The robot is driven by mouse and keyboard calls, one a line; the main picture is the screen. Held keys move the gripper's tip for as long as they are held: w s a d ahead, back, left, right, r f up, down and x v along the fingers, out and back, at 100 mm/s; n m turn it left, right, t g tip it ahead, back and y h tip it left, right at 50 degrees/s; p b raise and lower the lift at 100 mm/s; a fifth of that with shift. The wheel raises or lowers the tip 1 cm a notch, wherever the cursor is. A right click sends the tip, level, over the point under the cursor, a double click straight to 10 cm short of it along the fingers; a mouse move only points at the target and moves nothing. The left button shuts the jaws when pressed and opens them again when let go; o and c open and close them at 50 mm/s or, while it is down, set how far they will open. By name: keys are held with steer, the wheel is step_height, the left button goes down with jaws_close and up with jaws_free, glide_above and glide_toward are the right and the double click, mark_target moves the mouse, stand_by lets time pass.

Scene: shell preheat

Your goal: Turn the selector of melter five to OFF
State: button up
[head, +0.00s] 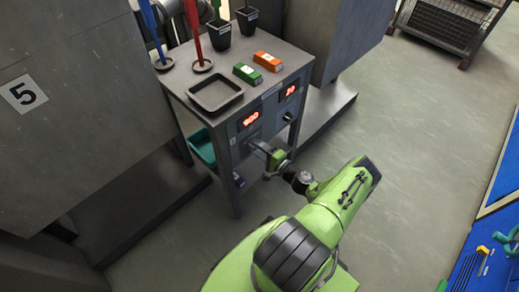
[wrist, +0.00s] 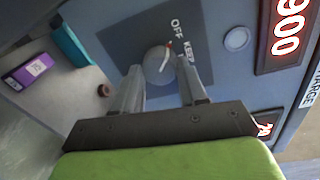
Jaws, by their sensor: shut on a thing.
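The selector (wrist: 157,66) is a round grey knob on a dark plate (wrist: 118,42) in the wrist view. Its white pointer with a red tip (wrist: 168,44) slants up and right, roughly toward the printed word OFF (wrist: 176,25). The word KEEP (wrist: 187,52) lies to the right; further lettering is hidden by a finger. My gripper (wrist: 160,76) has one finger on each side of the knob and is shut on it. In the head view my gripper (head: 271,157) is at the cart's front below the 900 display (head: 249,119), hiding the knob.
The cart top (head: 233,64) holds a tray (head: 215,94), green (head: 247,74) and orange (head: 268,61) blocks and colored tools. A second knob (head: 289,116) sits under the other display (head: 290,91). A panel marked 5 (head: 24,94) stands left.

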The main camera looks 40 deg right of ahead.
steer(key=o, duration=1.1)
steer(key=shift+c, duration=0.2)
steer(key=s+r+p, duration=0.1)
steer(key=s+p, duration=0.2)
steer(key=s, duration=1.2)
steer(key=shift+s+d, duration=0.2)
steer(key=shift+s, duration=0.15)
